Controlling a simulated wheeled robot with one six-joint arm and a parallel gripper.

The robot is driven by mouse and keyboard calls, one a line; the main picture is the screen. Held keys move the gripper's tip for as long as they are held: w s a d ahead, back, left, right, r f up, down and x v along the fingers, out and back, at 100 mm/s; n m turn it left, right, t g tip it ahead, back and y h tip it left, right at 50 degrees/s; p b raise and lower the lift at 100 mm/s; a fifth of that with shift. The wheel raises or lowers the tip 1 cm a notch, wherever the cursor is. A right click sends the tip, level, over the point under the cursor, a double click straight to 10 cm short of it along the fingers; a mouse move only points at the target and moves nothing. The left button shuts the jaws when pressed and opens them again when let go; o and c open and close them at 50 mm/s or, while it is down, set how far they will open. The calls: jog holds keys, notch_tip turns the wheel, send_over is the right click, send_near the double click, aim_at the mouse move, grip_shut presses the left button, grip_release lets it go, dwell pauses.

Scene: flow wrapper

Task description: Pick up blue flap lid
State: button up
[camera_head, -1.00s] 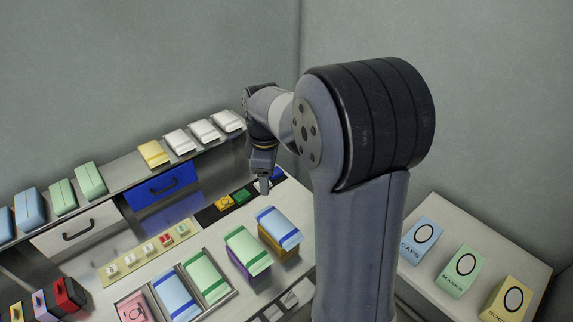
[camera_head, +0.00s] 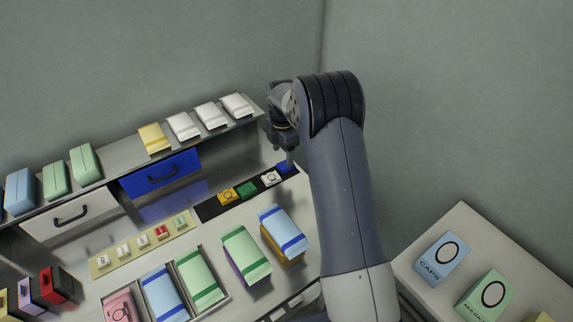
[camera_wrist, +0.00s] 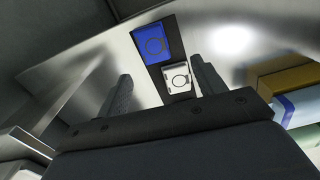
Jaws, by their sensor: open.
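The blue flap lid (camera_head: 284,168) lies at the far right end of a black strip on the table. In the wrist view the blue lid (camera_wrist: 153,43) is a flat blue square with a round mark, beyond the fingertips. My gripper (camera_head: 289,161) points down right by the blue lid and partly covers it in the head view. In the wrist view my gripper (camera_wrist: 163,83) has its two fingers apart with nothing held between them. I cannot tell the exact height above the lid.
A white lid (camera_wrist: 178,82) lies on the strip beside the blue one, with green (camera_head: 246,190) and yellow (camera_head: 227,195) lids further left. A blue-topped pack (camera_head: 284,229) on a yellow box stands in front. The shelf (camera_head: 205,137) with drawers runs behind.

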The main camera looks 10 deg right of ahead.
aim_at(283, 166)
jog(key=shift+w+f+p, duration=0.2)
jog(key=shift+f+p, duration=0.25)
jog(key=shift+f, duration=1)
jog(key=shift+w+f+p, duration=0.15)
jog(key=shift+f+p, duration=0.3)
jog(key=shift+f, duration=0.95)
jog(key=shift+c, duration=0.4)
jog(key=c, duration=1)
jog(key=shift+o, duration=0.2)
